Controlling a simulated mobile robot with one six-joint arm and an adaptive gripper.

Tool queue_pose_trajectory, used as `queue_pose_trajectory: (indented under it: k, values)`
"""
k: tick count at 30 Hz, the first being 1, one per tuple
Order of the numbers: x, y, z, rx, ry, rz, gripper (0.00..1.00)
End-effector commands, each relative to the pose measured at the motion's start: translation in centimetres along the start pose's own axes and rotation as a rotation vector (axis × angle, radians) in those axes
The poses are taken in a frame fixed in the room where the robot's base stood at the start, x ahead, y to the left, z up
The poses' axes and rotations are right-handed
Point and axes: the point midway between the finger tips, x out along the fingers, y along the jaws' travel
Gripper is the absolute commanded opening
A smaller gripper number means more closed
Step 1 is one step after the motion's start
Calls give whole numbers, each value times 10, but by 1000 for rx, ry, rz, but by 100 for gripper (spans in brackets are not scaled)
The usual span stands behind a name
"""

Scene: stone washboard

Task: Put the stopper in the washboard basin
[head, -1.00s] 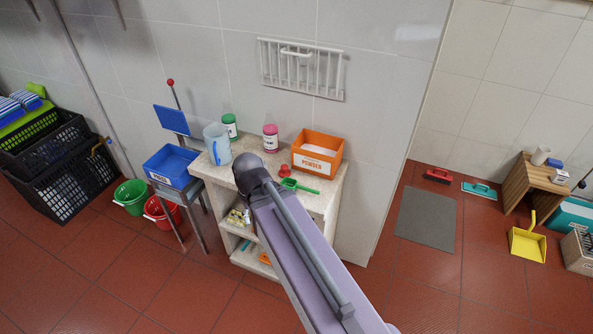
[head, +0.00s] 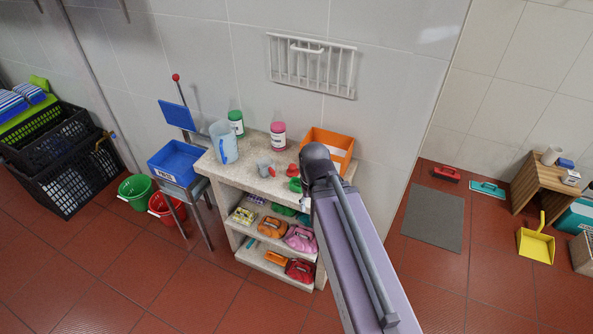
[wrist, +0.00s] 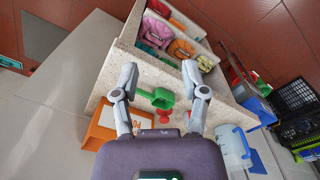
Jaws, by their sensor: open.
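My gripper (wrist: 159,78) is open and empty, its two fingers spread apart in the wrist view. A small red piece (wrist: 165,116), possibly the stopper, shows between and behind the fingers. A green scoop (wrist: 160,98) lies beside it on the stone top. In the head view the red piece (head: 292,169) sits on the stone top (head: 236,177), left of the orange bin. My arm hides most of the gripper there and covers part of the green scoop (head: 295,184). I cannot make out a washboard basin in either view.
Shelves below hold colored items. A blue bin (head: 173,164) stands left. Floor in front is clear.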

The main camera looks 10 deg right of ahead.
Motion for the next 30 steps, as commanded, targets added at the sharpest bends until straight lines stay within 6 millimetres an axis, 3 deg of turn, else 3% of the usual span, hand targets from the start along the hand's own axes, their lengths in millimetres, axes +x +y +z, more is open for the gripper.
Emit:
queue_pose_trajectory:
  k: [6,9,14,17,27,30]
  values:
    - [0,0,0,0,0,0,57]
    - [0,0,-2,-1,2,0,84]
    - [2,0,-23,-13,30,-6,84]
    - [4,-5,-51,-26,71,-13,84]
    - [8,-2,-185,-114,289,-33,84]
    - [7,-1,-214,-134,342,-32,84]
